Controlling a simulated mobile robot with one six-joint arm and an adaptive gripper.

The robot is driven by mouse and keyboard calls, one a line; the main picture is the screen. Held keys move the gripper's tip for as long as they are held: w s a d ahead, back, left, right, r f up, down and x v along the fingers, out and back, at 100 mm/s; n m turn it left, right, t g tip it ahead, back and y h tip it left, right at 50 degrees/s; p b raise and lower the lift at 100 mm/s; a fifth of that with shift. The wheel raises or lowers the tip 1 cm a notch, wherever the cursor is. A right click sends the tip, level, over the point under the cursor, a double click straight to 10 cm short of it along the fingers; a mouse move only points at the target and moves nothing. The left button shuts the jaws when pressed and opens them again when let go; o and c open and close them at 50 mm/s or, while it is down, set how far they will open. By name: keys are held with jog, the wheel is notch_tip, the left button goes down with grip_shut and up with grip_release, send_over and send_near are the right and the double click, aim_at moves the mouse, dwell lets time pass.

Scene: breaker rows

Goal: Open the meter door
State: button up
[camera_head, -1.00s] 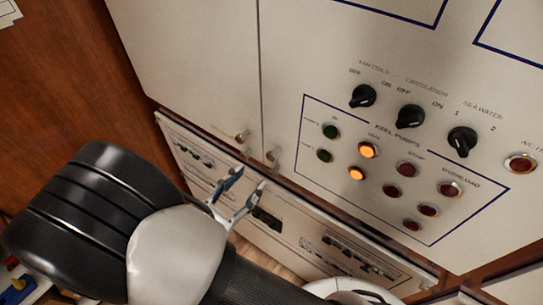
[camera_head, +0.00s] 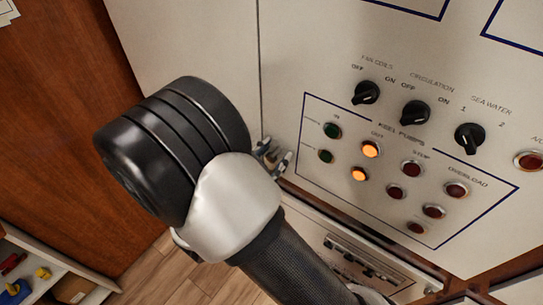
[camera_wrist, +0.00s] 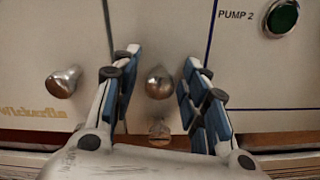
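Two pale cabinet doors meet at a vertical seam, the left door (camera_head: 190,40) plain and the right door (camera_head: 320,60) bearing switches and lamps. I cannot tell which is the meter door. In the wrist view, a round metal knob (camera_wrist: 160,82) on the right door sits between the fingers of my gripper (camera_wrist: 158,85). The fingers are open, with visible gaps on both sides of the knob. A second knob (camera_wrist: 63,82) on the left door is outside the left finger. A small metal fitting (camera_wrist: 160,130) is below the middle knob. In the head view my gripper (camera_head: 272,158) is partly hidden by my arm.
Black rotary switches (camera_head: 414,113) and lit orange lamps (camera_head: 370,149) are right of my gripper. A lower panel (camera_head: 345,250) is below, partly behind my arm. A shelf with small items (camera_head: 45,280) is at lower left, beside open wooden floor (camera_head: 170,275).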

grip_shut()
dwell(0.4)
jog(key=shift+a, duration=0.1)
